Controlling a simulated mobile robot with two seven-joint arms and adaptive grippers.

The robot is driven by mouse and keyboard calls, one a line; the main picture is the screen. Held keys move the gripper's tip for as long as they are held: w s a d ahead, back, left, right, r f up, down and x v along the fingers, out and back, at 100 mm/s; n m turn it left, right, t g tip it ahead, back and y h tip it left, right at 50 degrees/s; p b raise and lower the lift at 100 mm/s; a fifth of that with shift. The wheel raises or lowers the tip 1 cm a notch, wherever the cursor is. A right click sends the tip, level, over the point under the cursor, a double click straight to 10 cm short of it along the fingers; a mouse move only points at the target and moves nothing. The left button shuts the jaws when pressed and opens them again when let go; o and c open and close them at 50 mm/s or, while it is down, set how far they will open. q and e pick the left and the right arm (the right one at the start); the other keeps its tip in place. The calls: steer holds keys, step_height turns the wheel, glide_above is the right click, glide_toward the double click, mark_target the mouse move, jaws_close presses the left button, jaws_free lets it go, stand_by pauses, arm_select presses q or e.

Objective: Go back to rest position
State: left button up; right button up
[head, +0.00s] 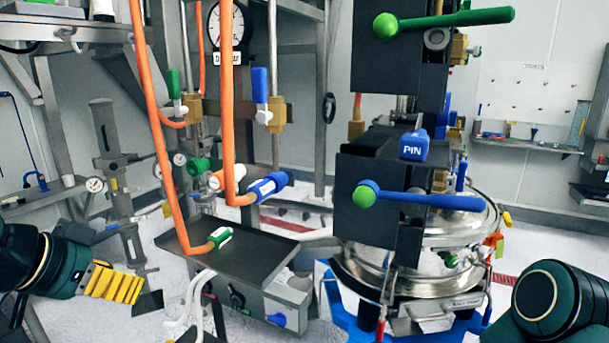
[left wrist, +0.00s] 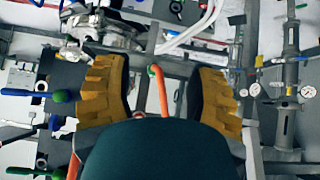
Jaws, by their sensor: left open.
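My left gripper (head: 116,284) shows at the left of the head view, with ribbed yellow fingers pointing right. In the left wrist view my left gripper (left wrist: 157,88) has its two fingers wide apart, with nothing held between them. An orange hose (left wrist: 160,92) shows in the gap, beyond the fingers. In the head view the gripper is left of the dark metal tray (head: 232,262) and apart from it. A dark green link of my right arm shows at the lower right; the right gripper is outside both views.
The steel sifter vessel (head: 452,240) stands on a blue base (head: 352,316) at centre right. Black panels carry a green-handled lever (head: 455,20) and a blue-handled lever (head: 430,201). Orange hoses (head: 153,110) hang over the tray. A gauge stand (head: 125,215) is behind my left gripper.

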arm_select(q)
steer(key=w+d+f+n+g, duration=0.1)
steer(key=w+d+f, duration=0.2)
steer(key=f, duration=0.6)
steer(key=w+d+f+n+g, duration=0.1)
steer(key=w+d+f+g, duration=0.15)
steer(key=f, duration=0.55)
steer(key=w+d+f+n, duration=0.1)
steer(key=w+d+f, duration=0.2)
steer(key=f, duration=0.6)
steer(key=s+d+f+n+g, duration=0.1)
steer(key=s+d+f, duration=0.5)
steer(key=f, duration=0.4)
steer(key=s+d+f+n+g, duration=0.1)
steer(key=s+d+f, duration=0.4)
steer(key=f, duration=0.6)
steer(key=shift+s+d+f+g+h, duration=0.3)
steer(key=shift+s+d+g, duration=0.05)
steer(key=shift+s+g, duration=0.25)
steer(key=shift+c, duration=0.3)
